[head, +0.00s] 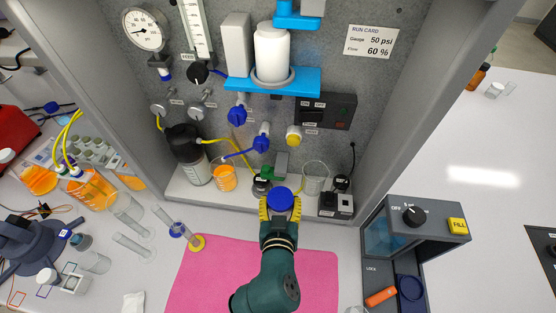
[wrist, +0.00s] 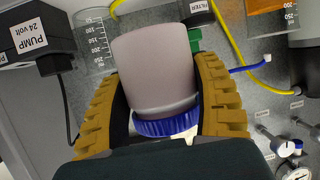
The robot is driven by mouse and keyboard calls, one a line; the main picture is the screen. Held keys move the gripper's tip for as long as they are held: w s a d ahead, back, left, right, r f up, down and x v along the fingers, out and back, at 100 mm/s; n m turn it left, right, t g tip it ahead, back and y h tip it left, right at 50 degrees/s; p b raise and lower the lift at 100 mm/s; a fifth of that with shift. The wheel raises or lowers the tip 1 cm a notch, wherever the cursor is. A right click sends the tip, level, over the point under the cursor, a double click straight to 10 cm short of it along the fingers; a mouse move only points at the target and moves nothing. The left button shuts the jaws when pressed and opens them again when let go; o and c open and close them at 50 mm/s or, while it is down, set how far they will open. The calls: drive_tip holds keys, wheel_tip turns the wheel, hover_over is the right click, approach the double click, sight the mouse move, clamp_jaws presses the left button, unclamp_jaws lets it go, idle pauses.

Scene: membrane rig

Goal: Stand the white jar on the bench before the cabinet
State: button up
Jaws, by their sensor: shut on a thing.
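The white jar (wrist: 155,75) has a pale body and a blue lid. In the wrist view it sits between the two yellow fingers of my gripper (wrist: 165,110), which is shut on it. In the head view my gripper (head: 280,207) is at the front edge of the cabinet floor, and only the jar's blue lid (head: 280,198) shows clearly. The jar looks upright, lid up; its base is hidden from the head view. The cabinet (head: 215,192) has a grey back panel and a pale floor. The bench (head: 215,222) lies in front of it.
A pink mat (head: 205,270) lies on the bench under my arm. A glass beaker (head: 314,178), a black pump box (head: 336,204) and an orange beaker (head: 223,178) stand in the cabinet.

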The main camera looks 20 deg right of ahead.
drive_tip(key=shift+y, duration=0.5)
drive_tip(key=s+f, duration=0.1)
drive_tip(key=f, duration=0.1)
drive_tip(key=s+a+f, duration=0.1)
drive_tip(key=shift+s+a+f, duration=0.1)
drive_tip(key=shift+a+f, duration=0.05)
drive_tip(key=shift+f, duration=0.2)
wheel_tip(320, 180, down, 6)
drive_tip(key=b, duration=0.5)
drive_tip(key=shift+f+b, duration=0.25)
drive_tip(key=shift+b, duration=0.05)
drive_tip(key=shift+f+b, duration=0.5)
drive_tip(key=shift+f, duration=0.1)
